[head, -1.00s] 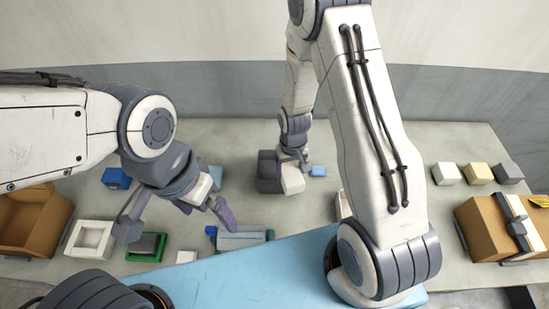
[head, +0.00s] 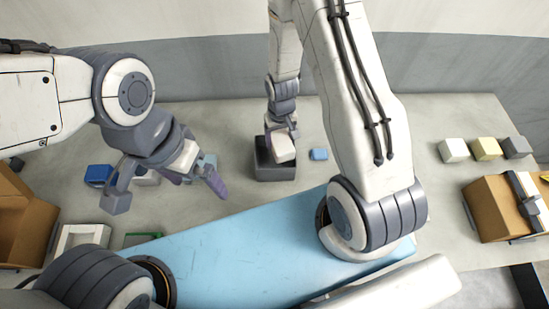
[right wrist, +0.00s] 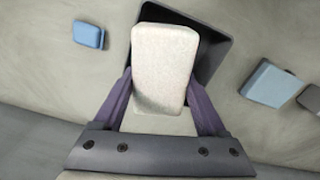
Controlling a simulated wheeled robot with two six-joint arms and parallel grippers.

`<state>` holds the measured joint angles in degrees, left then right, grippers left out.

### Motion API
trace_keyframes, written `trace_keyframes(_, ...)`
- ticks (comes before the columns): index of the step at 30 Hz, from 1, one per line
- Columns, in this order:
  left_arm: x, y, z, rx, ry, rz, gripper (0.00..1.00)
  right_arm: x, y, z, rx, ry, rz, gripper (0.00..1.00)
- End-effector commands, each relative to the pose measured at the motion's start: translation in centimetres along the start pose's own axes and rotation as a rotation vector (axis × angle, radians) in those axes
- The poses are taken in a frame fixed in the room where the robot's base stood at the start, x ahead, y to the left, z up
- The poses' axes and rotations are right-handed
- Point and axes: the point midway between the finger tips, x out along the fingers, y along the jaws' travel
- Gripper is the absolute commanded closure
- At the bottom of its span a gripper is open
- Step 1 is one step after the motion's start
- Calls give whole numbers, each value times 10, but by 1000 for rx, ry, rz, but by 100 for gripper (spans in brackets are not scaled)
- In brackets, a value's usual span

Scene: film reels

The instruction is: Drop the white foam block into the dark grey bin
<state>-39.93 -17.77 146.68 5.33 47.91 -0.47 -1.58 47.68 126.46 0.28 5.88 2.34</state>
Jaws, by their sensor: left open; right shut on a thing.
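The white foam block (head: 281,148) is held in my right gripper (head: 284,134), over the dark grey bin (head: 273,173). The right wrist view shows the foam block (right wrist: 165,62) between the two purple fingers of my right gripper (right wrist: 163,95), with the dark opening of the bin (right wrist: 212,48) behind it. The block hides part of the bin. My left gripper (head: 166,190) is open, its fingers spread above the left part of the table.
A small blue block (head: 319,154) lies right of the bin. White (head: 453,150), yellow (head: 486,149) and grey (head: 515,148) blocks stand at the right, behind a cardboard box (head: 495,210). Another blue block (head: 98,174) and a white frame (head: 82,238) are at left.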

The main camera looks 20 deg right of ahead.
Motion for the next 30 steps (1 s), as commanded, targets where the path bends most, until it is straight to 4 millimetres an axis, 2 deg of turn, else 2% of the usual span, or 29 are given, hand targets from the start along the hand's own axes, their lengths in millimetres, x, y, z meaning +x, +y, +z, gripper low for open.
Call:
trace_keyframes(1,10,-1,1,1,0,0,0,12,0,0,-1,0,0,79)
trace_keyframes(4,17,-1,1,-1,0,0,0,21,-1,0,-2,0,0,79)
trace_keyframes(14,19,-1,1,-2,0,0,0,24,-2,-1,-4,1,0,79)
trace_keyframes(15,19,-1,1,-2,0,0,0,24,-2,-1,-4,1,0,22)
trace_keyframes(17,19,-1,1,-2,0,0,0,24,-2,-1,-5,1,0,0)
trace_keyframes(30,19,-1,1,-2,0,0,0,24,-2,-1,-4,1,0,0)
